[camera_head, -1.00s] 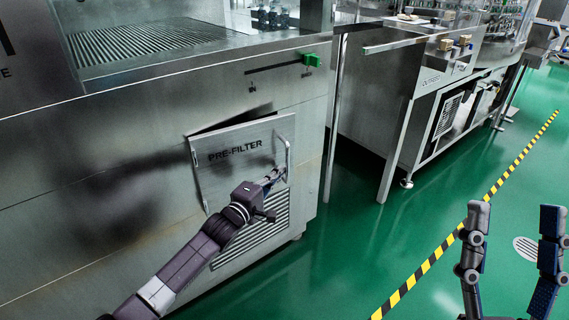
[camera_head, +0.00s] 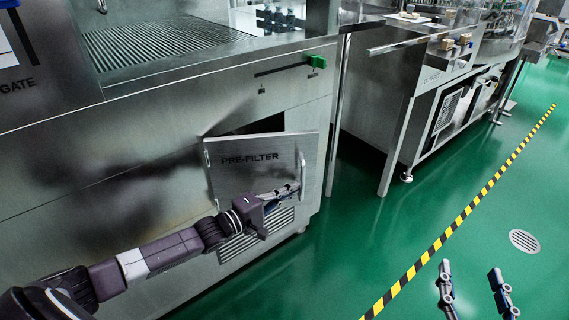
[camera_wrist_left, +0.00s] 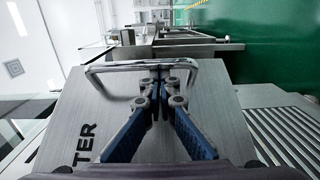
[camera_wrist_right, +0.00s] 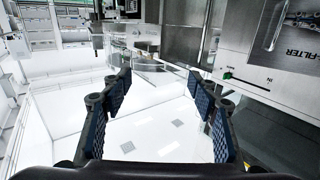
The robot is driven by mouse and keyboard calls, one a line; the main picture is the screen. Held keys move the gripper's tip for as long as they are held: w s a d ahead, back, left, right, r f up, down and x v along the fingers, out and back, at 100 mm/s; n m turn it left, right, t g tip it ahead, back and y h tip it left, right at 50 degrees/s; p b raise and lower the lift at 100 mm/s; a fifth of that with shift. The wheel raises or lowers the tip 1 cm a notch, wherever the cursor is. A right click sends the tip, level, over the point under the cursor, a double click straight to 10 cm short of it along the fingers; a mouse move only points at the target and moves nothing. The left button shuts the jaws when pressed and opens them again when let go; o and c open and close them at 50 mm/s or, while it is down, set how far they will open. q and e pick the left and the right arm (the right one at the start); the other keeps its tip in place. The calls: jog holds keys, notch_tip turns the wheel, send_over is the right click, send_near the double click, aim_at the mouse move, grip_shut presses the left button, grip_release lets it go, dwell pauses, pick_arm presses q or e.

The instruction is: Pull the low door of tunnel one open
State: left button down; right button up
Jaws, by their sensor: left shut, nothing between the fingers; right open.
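The low door (camera_head: 256,172) is the steel panel marked PRE-FILTER, low on the washer's front. It stands ajar, with a dark gap (camera_head: 265,124) above its top edge. Its bar handle (camera_head: 303,172) is on its right side and also shows in the left wrist view (camera_wrist_left: 110,66). My left gripper (camera_head: 292,190) is shut with nothing gripped, its fingertips (camera_wrist_left: 161,72) at the handle, within its loop as the left wrist view shows it. Whether they touch the bar is unclear. My right gripper (camera_head: 469,268) is open and empty, away from the door over the floor.
A vented panel (camera_head: 250,235) lies below the door. A green-knobbed slider (camera_head: 316,61) is above it. A metal leg (camera_head: 394,150) and a second machine (camera_head: 450,110) stand to the right. Green floor with a yellow-black stripe (camera_head: 440,240) is open in front.

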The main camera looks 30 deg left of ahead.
pick_arm(q)
jog(key=s+d+m+g+h, duration=0.2)
jog(key=s+m+g+h, duration=0.65)
jog(key=s, duration=0.75)
pick_arm(e)
jog(key=s+d+f+g+h+p, duration=0.25)
jog(key=s+f+g, duration=0.3)
jog(key=f, duration=0.55)
pick_arm(q)
jog(key=s+a+p, duration=0.1)
jog(key=s+a, duration=0.2)
jog(key=s, duration=0.2)
jog(key=s+a+g+h+p, duration=0.1)
jog(key=s+a, duration=0.1)
jog(key=s, duration=0.3)
jog(key=shift+s+a, duration=0.4)
pick_arm(e)
jog(key=s+d+f+g, duration=0.2)
jog(key=s+f+g, duration=0.2)
jog(key=s, duration=0.2)
jog(key=s+d+f+g+h, duration=0.1)
jog(key=s+d+f+g, duration=0.1)
jog(key=s+f+g, duration=0.2)
jog(key=shift+s+d+m, duration=0.4)
jog(key=shift+s, duration=1.25)
jog(key=shift+f, duration=0.1)
pick_arm(q)
jog(key=shift+r, duration=0.15)
notch_tip(320, 180, up, 10)
